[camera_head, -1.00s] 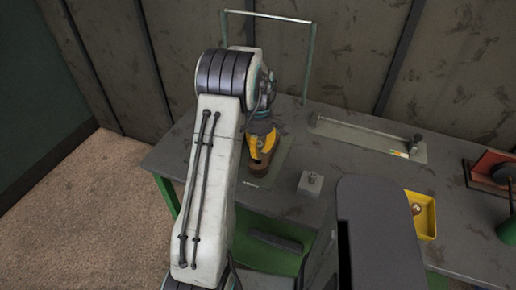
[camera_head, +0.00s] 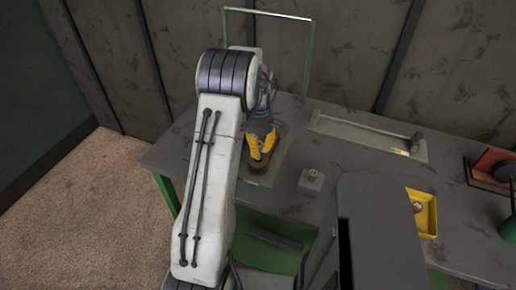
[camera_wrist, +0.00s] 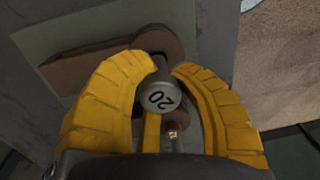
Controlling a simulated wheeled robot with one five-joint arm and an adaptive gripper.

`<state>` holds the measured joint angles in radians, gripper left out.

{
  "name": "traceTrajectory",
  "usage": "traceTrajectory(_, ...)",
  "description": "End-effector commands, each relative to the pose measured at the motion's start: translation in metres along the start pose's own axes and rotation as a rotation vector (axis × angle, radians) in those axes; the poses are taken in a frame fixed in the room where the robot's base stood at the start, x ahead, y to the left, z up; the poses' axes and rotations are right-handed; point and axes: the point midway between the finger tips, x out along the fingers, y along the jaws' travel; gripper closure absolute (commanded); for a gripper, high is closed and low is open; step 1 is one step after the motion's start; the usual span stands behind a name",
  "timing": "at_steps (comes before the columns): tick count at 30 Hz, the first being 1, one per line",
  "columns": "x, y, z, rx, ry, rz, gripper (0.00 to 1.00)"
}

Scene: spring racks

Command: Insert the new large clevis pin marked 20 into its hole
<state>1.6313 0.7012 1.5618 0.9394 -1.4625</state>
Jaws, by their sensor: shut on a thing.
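The grey clevis pin (camera_wrist: 160,97), with "20" on its end face, sits between the yellow fingers of my gripper (camera_wrist: 165,72) in the wrist view. My gripper is shut on it. In the head view my gripper (camera_head: 263,143) is over the brown fixture (camera_head: 258,168) on a flat plate at the left of the bench. The fixture's rounded brown part (camera_wrist: 160,41) lies behind the pin in the wrist view. The hole is hidden, and I cannot tell whether the pin's tip is in it. A small copper-coloured piece (camera_wrist: 173,133) shows below the pin.
A small grey block (camera_head: 311,181) stands right of the fixture. A long plate with a rod (camera_head: 370,138) lies at the back of the bench (camera_head: 345,170). A yellow tray (camera_head: 430,214) with a small part is at the right. A thin frame (camera_head: 307,60) rises behind.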

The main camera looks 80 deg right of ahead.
Motion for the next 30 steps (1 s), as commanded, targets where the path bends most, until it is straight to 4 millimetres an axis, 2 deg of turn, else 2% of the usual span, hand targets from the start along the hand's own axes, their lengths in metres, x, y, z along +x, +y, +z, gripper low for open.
traceTrajectory(30, 0.023, 0.001, 0.0, 0.0, 0.0, 0.0, 1.0)
